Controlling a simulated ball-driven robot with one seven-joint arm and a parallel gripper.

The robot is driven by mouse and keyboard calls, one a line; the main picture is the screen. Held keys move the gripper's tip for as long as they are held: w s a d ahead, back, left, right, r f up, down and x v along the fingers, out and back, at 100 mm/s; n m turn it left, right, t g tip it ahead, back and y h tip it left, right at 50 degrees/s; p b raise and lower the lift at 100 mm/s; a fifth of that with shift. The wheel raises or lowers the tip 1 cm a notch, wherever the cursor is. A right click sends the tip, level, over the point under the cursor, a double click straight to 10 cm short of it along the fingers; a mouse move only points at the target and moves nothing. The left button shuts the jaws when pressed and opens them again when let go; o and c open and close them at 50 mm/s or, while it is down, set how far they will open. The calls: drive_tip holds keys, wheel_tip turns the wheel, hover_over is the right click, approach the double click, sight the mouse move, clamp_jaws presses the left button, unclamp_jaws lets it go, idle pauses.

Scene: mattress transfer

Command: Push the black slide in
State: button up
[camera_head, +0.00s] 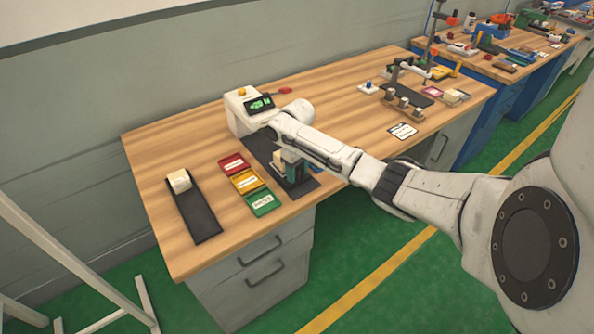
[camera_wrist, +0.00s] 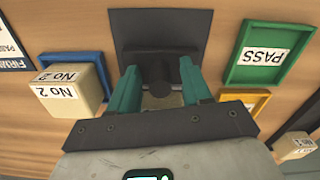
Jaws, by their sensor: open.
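The black slide (camera_head: 262,147) is a flat dark plate that runs out from the white tester with a green display (camera_head: 258,103) toward the table's front edge. In the wrist view the slide (camera_wrist: 185,22) lies below my gripper, with a dark knob-like handle (camera_wrist: 158,72) on it. My gripper (camera_wrist: 160,75) is open, its two teal fingers on either side of the handle. I cannot tell whether they touch it. A small pale patch shows between the fingers, partly hidden. In the head view my gripper (camera_head: 293,170) is over the slide's front part, and my arm covers much of it.
Red (camera_head: 233,163), yellow (camera_head: 245,181) and green (camera_head: 261,203) trays lie left of the slide. A dark strip with a cream block (camera_head: 203,215) lies further left. In the wrist view a "No 2" block (camera_wrist: 72,92) sits at a blue tray (camera_wrist: 72,57).

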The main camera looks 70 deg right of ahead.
drive_tip(key=shift+c, duration=0.3)
clamp_jaws()
idle(0.3)
drive_tip(key=w+d+b, duration=0.1)
drive_tip(key=w, duration=0.1)
drive_tip(key=w+d+b, duration=0.2)
drive_tip(key=w, duration=0.1)
drive_tip(key=w+d+b, duration=0.1)
drive_tip(key=w+b, duration=0.1)
drive_tip(key=shift+w+d+f, duration=0.1)
drive_tip(key=shift+w+d, duration=0.1)
drive_tip(key=shift+d, duration=0.2)
drive_tip(key=shift+w+d, duration=0.1)
drive_tip(key=shift+w, duration=0.05)
drive_tip(key=shift+r, duration=0.2)
drive_tip(key=shift+o, duration=0.3)
unclamp_jaws()
drive_tip(key=shift+w, duration=0.1)
